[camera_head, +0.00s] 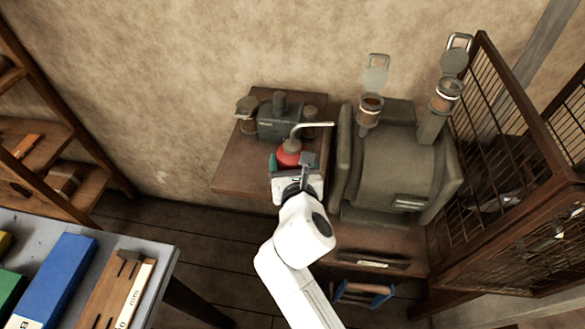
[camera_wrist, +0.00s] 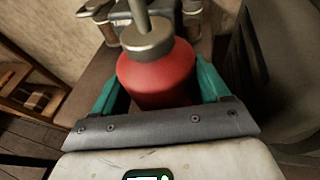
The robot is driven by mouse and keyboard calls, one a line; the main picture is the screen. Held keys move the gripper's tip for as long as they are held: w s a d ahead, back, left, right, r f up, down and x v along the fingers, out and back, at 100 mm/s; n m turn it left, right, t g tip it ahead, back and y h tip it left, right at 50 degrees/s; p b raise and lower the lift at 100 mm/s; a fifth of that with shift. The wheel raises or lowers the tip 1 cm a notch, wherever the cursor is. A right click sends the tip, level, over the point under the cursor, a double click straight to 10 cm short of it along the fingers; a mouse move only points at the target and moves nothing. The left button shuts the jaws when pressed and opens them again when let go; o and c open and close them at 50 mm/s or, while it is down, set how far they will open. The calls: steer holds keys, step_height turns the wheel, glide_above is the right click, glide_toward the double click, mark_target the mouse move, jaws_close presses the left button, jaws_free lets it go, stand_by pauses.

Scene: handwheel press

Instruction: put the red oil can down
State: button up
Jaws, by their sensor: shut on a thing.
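The red oil can (camera_head: 288,155) has a grey metal cap and a thin bent spout that points right in the head view. It looks upright. In the wrist view the red oil can (camera_wrist: 158,75) fills the space between two teal fingers. My gripper (camera_head: 293,163) is shut on it, with a finger on each side of the red body. My gripper also shows in the wrist view (camera_wrist: 155,92). The can is over the small brown wooden table (camera_head: 232,170). Its base is hidden by my gripper, so I cannot tell whether it touches the table top.
A dark grey device (camera_head: 279,122) with small jars stands at the back of the table, close behind the can. A large grey-green machine (camera_head: 395,165) stands just right. A wire cage (camera_head: 515,190) is further right. The table's left front is bare.

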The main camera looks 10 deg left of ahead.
steer(key=shift+f, duration=0.9)
steer(key=shift+f, duration=0.1)
steer(key=o, duration=1.1)
steer(key=shift+f, duration=0.1)
steer(key=shift+o, duration=0.2)
steer(key=shift+s+r, duration=0.25)
steer(key=shift+s, duration=0.05)
steer(key=v, duration=1.1)
steer(key=shift+s+d+p, duration=0.2)
steer(key=shift+s+p, duration=0.05)
steer(key=shift+p, duration=0.05)
